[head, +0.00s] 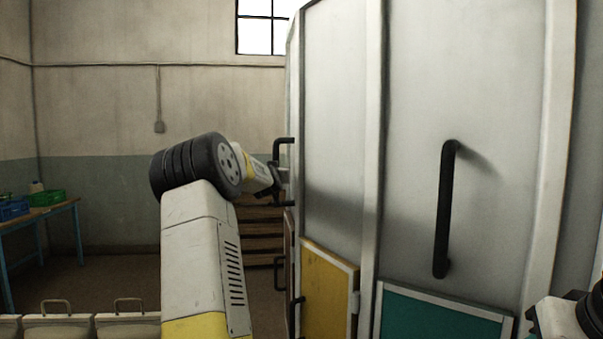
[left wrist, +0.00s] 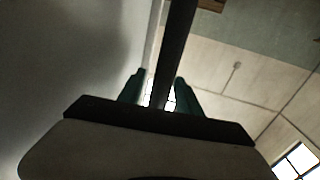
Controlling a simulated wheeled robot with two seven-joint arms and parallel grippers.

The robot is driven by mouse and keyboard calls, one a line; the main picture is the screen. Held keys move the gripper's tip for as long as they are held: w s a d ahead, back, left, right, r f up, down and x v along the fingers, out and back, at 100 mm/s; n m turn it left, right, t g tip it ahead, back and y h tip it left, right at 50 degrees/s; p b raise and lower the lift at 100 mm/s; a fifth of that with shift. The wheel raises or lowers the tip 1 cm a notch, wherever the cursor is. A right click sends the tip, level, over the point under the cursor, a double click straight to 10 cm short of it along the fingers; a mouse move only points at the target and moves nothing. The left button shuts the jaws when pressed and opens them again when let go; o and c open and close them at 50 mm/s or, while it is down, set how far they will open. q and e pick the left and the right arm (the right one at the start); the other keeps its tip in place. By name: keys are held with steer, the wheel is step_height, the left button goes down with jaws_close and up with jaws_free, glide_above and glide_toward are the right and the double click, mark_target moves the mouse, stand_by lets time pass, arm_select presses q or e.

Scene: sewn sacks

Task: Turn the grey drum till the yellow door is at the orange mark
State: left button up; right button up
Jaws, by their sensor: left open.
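The grey drum (head: 335,130) fills the right of the head view, with flat panels, pale ribs and black bar handles. The yellow door (head: 328,292) is low on the drum, left of a teal door (head: 440,318). My left gripper (head: 283,178) is at a black handle (head: 283,140) on the drum's left edge. In the left wrist view, the handle bar (left wrist: 177,50) runs between the two open fingers of the left gripper (left wrist: 160,90); I cannot tell whether they touch it. The orange mark is not visible. Only part of my right arm shows, at the lower right edge.
Another black handle (head: 444,210) stands out from the nearer panel. A blue table (head: 45,210) with green and blue bins is at the far left. Pale cases (head: 62,326) with handles line the lower left. Wooden boards (head: 258,228) are behind my left arm.

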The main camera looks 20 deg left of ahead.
arm_select(q)
steer(key=shift+w, duration=0.15)
jaws_close()
stand_by(1.4)
